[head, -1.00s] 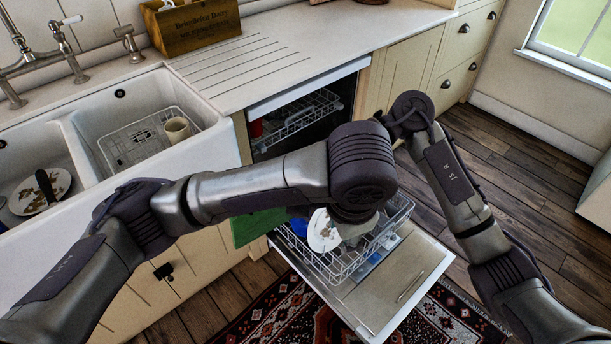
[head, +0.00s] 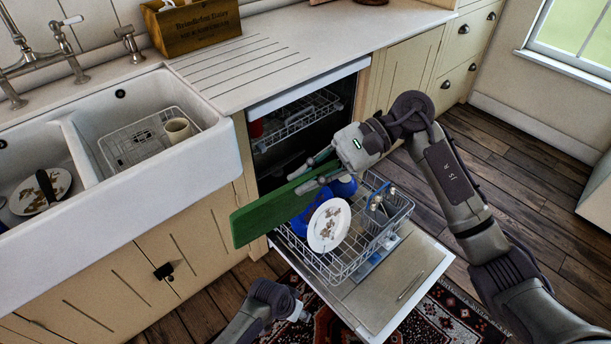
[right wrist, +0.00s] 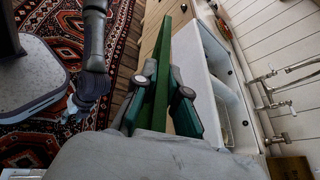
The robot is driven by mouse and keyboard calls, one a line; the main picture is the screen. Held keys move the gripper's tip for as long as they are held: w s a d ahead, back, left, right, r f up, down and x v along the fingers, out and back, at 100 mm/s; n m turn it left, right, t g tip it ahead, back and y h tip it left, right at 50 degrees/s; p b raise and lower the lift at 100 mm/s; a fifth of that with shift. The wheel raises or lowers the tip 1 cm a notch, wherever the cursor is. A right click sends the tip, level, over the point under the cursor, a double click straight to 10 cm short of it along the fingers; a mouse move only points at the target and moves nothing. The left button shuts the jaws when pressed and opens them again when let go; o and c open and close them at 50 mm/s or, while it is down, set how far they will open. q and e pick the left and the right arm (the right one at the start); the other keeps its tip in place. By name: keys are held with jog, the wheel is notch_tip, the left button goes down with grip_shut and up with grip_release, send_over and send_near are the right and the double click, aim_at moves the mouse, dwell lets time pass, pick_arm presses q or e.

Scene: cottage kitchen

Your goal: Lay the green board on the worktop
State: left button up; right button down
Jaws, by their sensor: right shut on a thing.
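The green board (head: 268,216) is held tilted above the open dishwasher's lower rack, in front of the cabinet. My right gripper (head: 308,178) is shut on its right end. In the right wrist view the board (right wrist: 161,60) stands on edge between the two fingers of the gripper (right wrist: 158,98) and points away from the camera. The pale worktop (head: 345,38) lies behind and above the board, with a grooved drainer area beside the sink. My left arm's end (head: 285,303) is low at the bottom, over the floor and rug; its fingers cannot be made out.
The dishwasher door (head: 395,285) is down, and its lower rack (head: 345,262) holds a soiled plate (head: 328,225) and blue dishes. A wooden crate (head: 195,24) stands at the worktop's back; the middle is clear.

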pick_arm(q)
jog(key=s+a+f+n+y, duration=0.2)
jog(key=s+a+f, duration=1)
jog(key=f, duration=0.1)
jog(key=s+a+f, duration=0.3)
jog(key=s+a, duration=0.2)
jog(key=s, duration=0.5)
jog(key=s+a+f+n+y, duration=0.1)
jog(key=s+a+f, duration=0.2)
jog(key=s+a, duration=0.3)
jog(key=s, duration=0.4)
jog(key=shift+a+f+n, duration=0.25)
jog(key=shift+a+n, duration=0.05)
